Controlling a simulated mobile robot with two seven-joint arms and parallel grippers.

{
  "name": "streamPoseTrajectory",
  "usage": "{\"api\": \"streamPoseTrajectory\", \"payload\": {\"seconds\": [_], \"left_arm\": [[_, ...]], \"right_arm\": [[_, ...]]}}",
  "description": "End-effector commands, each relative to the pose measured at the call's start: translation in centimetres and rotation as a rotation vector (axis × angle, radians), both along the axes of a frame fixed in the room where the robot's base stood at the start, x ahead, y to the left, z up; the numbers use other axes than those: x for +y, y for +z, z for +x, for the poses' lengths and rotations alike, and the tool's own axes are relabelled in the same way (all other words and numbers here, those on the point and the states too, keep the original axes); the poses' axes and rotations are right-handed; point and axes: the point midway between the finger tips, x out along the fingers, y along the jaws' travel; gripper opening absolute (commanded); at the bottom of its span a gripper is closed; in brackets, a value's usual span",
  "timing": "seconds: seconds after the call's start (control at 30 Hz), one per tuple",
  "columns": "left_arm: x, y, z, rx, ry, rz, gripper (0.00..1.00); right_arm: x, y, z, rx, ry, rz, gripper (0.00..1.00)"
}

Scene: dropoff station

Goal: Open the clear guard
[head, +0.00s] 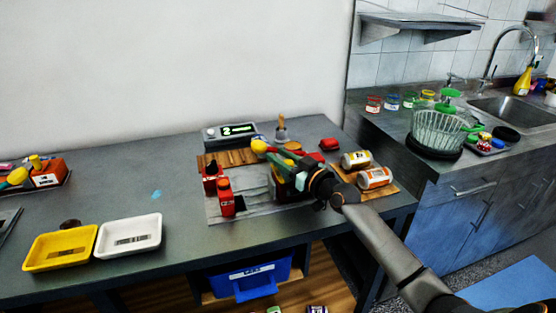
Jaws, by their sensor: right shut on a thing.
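A low grey station (228,213) stands on the table, with red blocks (226,198) on its left side. A faint see-through panel over its middle looks like the clear guard (254,183); its edges are hard to make out, and I cannot tell how far it is raised. My right gripper (284,173) reaches in from the right to the station's right side. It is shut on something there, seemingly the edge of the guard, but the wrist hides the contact. My left gripper is not in view.
Yellow (60,247) and white (130,236) trays sit at left. The table between is mostly clear.

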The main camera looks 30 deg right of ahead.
Motion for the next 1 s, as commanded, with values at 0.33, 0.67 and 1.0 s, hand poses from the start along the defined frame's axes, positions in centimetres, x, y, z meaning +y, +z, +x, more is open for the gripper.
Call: {"api": "streamPoseTrajectory", "payload": {"seconds": [0.33,0.67,1.0], "left_arm": [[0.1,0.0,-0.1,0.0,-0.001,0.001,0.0],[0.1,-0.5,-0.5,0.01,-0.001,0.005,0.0],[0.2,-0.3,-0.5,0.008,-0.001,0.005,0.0]], "right_arm": [[0.1,-0.1,0.0,0.002,0.002,0.002,0.58],[0.1,0.0,0.0,0.001,0.001,0.001,0.66],[-0.5,-0.2,-3.5,0.004,0.001,-0.003,0.66]]}}
